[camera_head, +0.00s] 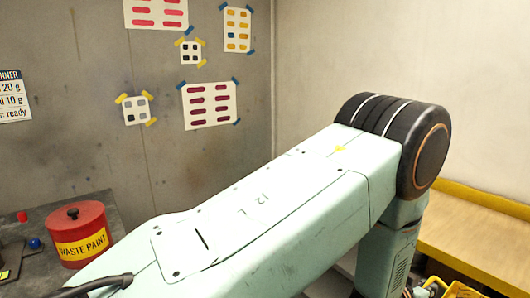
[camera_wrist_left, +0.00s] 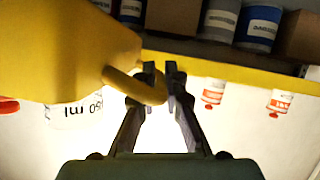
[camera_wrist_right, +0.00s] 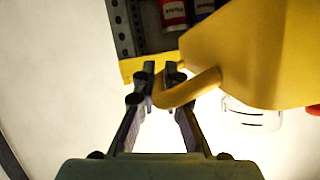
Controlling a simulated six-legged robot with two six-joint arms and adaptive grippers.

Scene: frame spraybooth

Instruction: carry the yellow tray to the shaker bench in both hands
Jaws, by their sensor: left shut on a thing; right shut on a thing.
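The yellow tray shows in part at the lower right corner of the head view (camera_head: 462,290), with some things in it. In the left wrist view the tray (camera_wrist_left: 60,45) fills the upper left, and its loop handle lies between the fingers of my left gripper (camera_wrist_left: 160,80), which are shut on it. In the right wrist view the tray (camera_wrist_right: 250,50) is at the upper right, and my right gripper (camera_wrist_right: 158,80) is shut on its other handle. A clear beaker with ml marks (camera_wrist_left: 75,115) shows against the tray's edge. My left arm hides most of the tray in the head view.
A wooden surface with a yellow edge (camera_head: 480,235) lies at the right. A red waste paint can (camera_head: 80,238) stands on a grey bench at the lower left. The left wrist view shows a yellow-edged shelf (camera_wrist_left: 230,62) with cans, and bottles with red labels (camera_wrist_left: 213,92).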

